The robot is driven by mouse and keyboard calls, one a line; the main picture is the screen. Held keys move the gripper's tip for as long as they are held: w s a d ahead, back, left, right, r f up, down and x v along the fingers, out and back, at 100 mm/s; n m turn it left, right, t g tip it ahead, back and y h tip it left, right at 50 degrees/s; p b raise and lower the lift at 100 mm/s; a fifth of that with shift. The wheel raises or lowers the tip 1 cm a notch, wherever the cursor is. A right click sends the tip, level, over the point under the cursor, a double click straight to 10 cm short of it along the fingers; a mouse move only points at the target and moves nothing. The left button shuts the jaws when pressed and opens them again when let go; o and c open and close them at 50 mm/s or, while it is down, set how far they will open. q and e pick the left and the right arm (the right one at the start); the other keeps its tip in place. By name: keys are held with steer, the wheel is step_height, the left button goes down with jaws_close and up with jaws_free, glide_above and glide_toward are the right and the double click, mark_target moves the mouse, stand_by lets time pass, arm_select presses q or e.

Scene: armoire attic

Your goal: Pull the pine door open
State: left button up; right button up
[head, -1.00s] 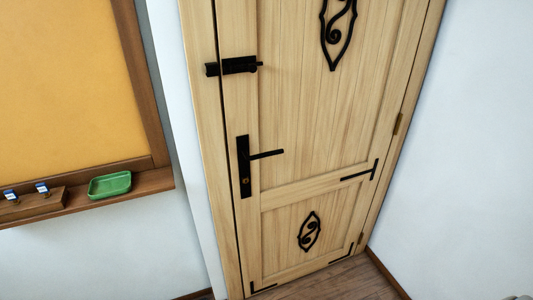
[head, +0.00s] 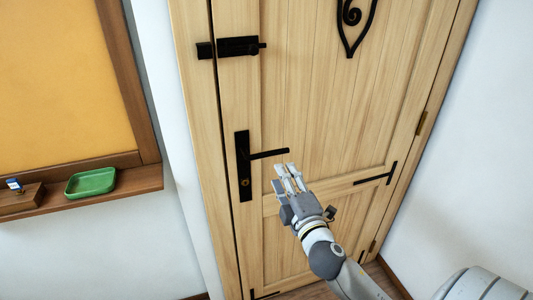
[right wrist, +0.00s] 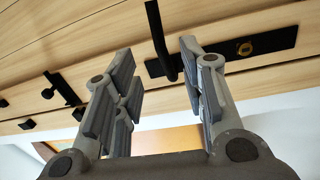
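The pine door (head: 320,115) is shut in its frame, with hinges along its right side. A black lever handle (head: 268,154) sticks out to the right from a black plate (head: 243,165) near the door's left edge. My right gripper (head: 288,178) is open and empty, just below and right of the lever's free end. In the right wrist view, the lever (right wrist: 158,38) shows beyond and between the spread fingers (right wrist: 158,85), and I see no contact. My left gripper is not in view.
A board (head: 60,80) with a wooden ledge (head: 140,180) and green tray (head: 91,183) hangs to the left. A white wall (head: 475,150) stands close on the right.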

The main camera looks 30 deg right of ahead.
mark_target(273, 153)
steer(key=shift+p+x, duration=1.05)
steer(key=shift+x, duration=4.15)
steer(key=shift+d, duration=0.1)
steer(key=shift+s, duration=0.1)
